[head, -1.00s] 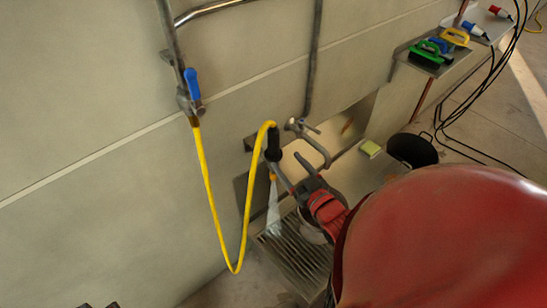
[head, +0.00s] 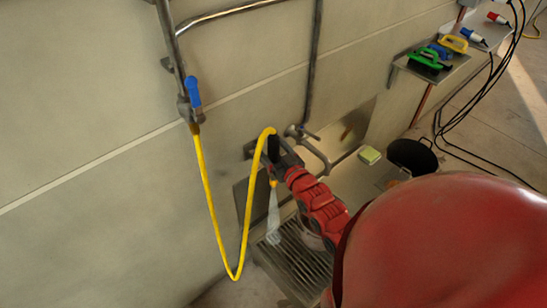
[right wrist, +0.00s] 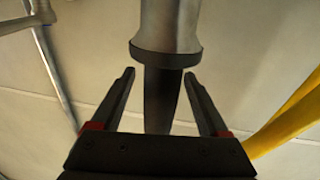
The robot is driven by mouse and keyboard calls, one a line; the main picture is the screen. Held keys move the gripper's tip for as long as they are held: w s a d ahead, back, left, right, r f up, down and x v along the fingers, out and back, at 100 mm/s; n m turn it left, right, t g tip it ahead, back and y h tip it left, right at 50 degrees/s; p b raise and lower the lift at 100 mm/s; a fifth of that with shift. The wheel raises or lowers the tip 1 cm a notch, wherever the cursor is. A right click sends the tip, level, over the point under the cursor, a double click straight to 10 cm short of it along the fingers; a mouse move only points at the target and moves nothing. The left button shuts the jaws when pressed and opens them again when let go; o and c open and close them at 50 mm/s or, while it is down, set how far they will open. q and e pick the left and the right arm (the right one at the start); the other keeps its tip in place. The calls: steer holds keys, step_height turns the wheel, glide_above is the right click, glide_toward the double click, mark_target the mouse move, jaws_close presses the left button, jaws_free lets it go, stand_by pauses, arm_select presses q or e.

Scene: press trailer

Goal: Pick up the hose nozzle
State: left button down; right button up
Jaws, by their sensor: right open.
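The hose nozzle (head: 273,150) hangs by the wall in the head view, its dark grip joined to the end of the yellow hose (head: 202,175). A pale, translucent streak (head: 274,215) hangs below it. My right gripper (head: 275,155) is open at the nozzle and partly hides it. In the right wrist view, the black grip (right wrist: 158,95) lies between the two open fingers of my right gripper (right wrist: 159,75), with gaps on both sides. A grey flared part with a dark rim (right wrist: 167,40) is above the fingertips. My left gripper is not in view.
A blue-handled valve (head: 193,95) and pipes are on the wall to the left. A metal tap (head: 312,150) is close to the right of the nozzle. A floor grate (head: 285,270) lies below. A shelf with brushes (head: 432,58) and a black pan (head: 412,155) are farther right.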

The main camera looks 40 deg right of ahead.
steer(key=shift+w, duration=0.6)
jaws_close()
